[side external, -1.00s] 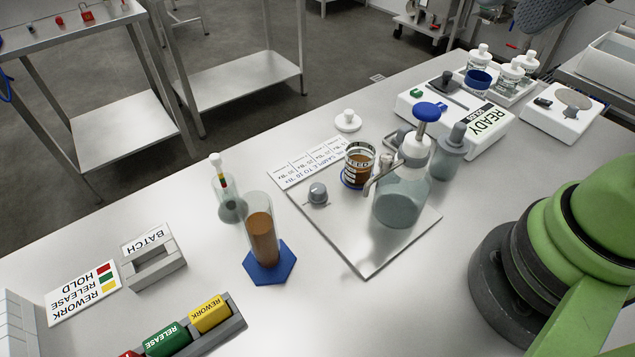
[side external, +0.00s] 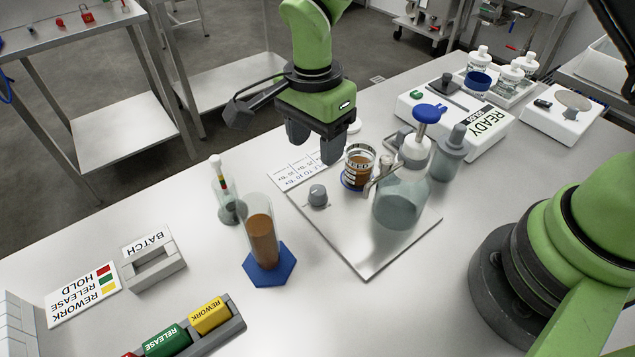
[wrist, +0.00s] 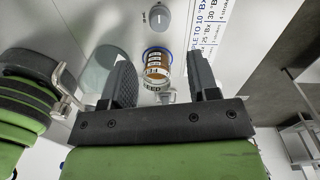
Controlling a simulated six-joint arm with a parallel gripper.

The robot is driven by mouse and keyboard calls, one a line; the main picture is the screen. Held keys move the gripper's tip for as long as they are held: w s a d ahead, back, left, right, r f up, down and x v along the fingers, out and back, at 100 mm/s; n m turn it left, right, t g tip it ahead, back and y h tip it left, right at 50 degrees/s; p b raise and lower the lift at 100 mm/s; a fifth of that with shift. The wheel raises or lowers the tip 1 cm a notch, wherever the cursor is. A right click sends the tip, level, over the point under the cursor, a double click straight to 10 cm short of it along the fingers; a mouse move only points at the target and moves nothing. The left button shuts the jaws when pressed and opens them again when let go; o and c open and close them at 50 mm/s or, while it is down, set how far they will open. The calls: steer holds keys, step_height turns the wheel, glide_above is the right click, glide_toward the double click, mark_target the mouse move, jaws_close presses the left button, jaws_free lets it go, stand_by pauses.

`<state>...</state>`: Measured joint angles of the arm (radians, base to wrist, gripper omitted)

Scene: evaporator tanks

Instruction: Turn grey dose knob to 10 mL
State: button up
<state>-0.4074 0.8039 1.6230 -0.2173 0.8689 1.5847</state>
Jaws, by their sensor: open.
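The grey dose knob (side external: 317,195) sits on the left part of the metal plate (side external: 365,262). In the wrist view the knob (wrist: 157,18) shows ahead near the top edge, with a small printed label beside it that I cannot read. My gripper (side external: 314,150) is above the plate's back edge, up and behind the knob and not touching it. Its two fingers (wrist: 160,82) are apart with nothing held between them. A beaker of brown liquid (side external: 358,170) stands on the plate close to the gripper; it also shows beyond the fingers in the wrist view (wrist: 157,66).
A dispenser bottle (side external: 398,200) with a blue-topped pump (side external: 429,113) stands right of the beaker. A tall cylinder of brown liquid (side external: 262,240) on a blue base stands left of the plate. A printed card (side external: 290,172) lies along the plate's back left edge.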

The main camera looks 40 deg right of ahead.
mark_target(317, 190)
step_height(317, 190, down, 10)
steer(key=shift+s+r, duration=0.15)
steer(key=shift+r, duration=0.1)
